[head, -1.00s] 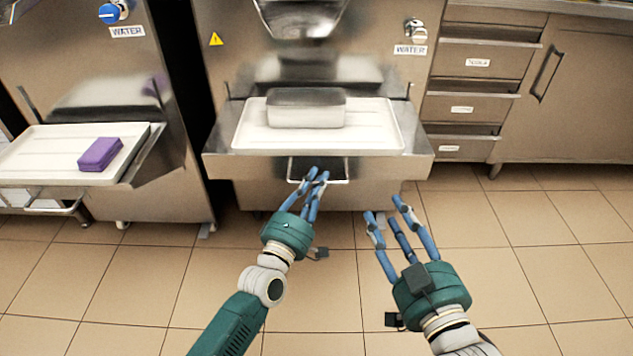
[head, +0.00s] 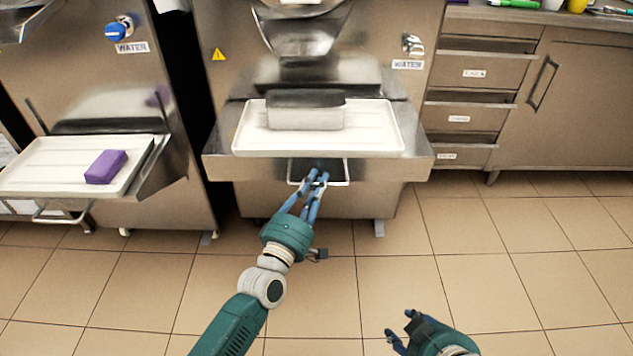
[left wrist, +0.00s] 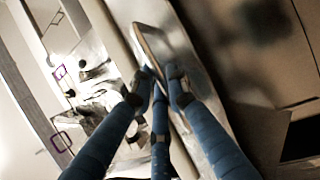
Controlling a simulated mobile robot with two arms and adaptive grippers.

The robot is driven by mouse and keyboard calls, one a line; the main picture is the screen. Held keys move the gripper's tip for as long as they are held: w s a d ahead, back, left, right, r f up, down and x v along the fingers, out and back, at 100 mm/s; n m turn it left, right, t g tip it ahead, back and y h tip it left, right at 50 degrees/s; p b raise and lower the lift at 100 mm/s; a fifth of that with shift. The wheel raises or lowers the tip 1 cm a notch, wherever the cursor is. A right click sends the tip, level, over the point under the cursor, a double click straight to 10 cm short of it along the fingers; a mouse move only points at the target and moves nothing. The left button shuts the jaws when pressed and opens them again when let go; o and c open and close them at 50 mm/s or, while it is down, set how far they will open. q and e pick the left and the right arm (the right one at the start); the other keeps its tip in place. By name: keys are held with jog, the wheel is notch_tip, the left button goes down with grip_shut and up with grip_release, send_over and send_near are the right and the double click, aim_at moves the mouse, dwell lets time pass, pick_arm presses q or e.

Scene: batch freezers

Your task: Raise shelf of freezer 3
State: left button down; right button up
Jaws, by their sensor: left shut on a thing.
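The freezer shelf (head: 222,166) in the middle of the head view carries a white tray (head: 375,148) with a metal container (head: 306,118) on it. A bright wire handle (head: 347,172) hangs at the shelf's front. My left gripper (head: 317,178) is at this handle, its blue fingers shut on it.
Another freezer stands at the left with its own shelf, a white tray (head: 40,182) and a purple block (head: 105,167). Drawers (head: 470,90) and a cabinet (head: 580,100) stand at the right. The tiled floor (head: 480,270) in front is clear.

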pick_arm(q)
jog(key=shift+r, duration=0.25)
jog(key=c, duration=1.7)
grip_release()
jog(key=shift+s+a+f, duration=0.2)
jog(key=shift+s, duration=0.2)
jog(key=v, duration=1.1)
jog(key=shift+r, duration=0.1)
jog(key=shift+s, duration=0.1)
